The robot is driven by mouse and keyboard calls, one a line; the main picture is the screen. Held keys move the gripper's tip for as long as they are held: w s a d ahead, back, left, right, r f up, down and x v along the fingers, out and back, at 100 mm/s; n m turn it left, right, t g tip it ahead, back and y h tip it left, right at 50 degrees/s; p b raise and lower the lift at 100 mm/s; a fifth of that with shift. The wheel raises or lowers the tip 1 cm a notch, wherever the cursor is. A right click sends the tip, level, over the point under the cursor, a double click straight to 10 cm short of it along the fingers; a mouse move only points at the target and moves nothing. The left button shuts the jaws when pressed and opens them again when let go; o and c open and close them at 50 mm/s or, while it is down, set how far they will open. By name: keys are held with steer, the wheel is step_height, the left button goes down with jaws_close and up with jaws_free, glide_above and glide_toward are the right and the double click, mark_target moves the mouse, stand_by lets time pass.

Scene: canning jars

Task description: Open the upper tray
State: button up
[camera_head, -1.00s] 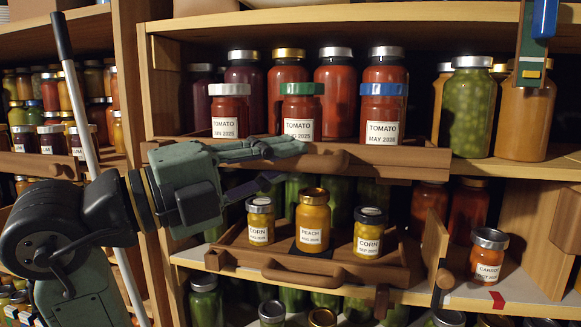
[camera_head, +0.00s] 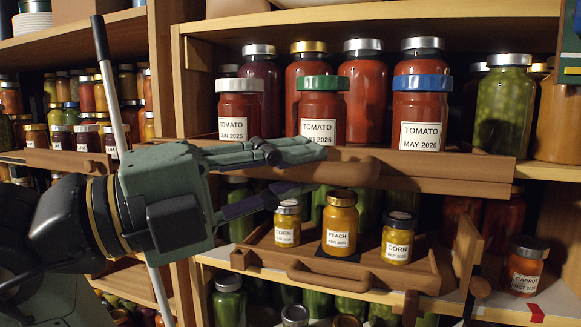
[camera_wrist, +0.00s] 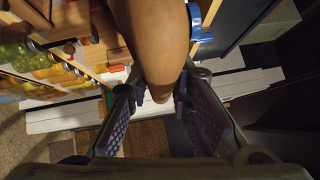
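The upper tray (camera_head: 445,184) is a wooden tray on the upper shelf, holding tomato jars with silver, green (camera_head: 322,113) and blue (camera_head: 421,110) lids. Its front sticks out past the shelf edge. Its rounded brown handle (camera_head: 352,173) is at the front left and also fills the middle of the wrist view (camera_wrist: 158,45). My gripper (camera_head: 300,172) reaches in from the left, one finger above the handle and one below. Part of the handle is hidden by the fingers.
A lower wooden tray (camera_head: 350,277) holds two corn jars and a peach jar (camera_head: 340,225), just under my gripper. A green jar (camera_head: 503,110) stands right of the upper tray. A pale pole (camera_head: 122,140) stands behind my arm.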

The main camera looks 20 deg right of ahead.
steer(key=o, duration=0.4)
steer(key=shift+a, duration=0.15)
steer(key=v, duration=1.1)
steer(key=shift+a, duration=0.4)
steer(key=shift+s, duration=0.1)
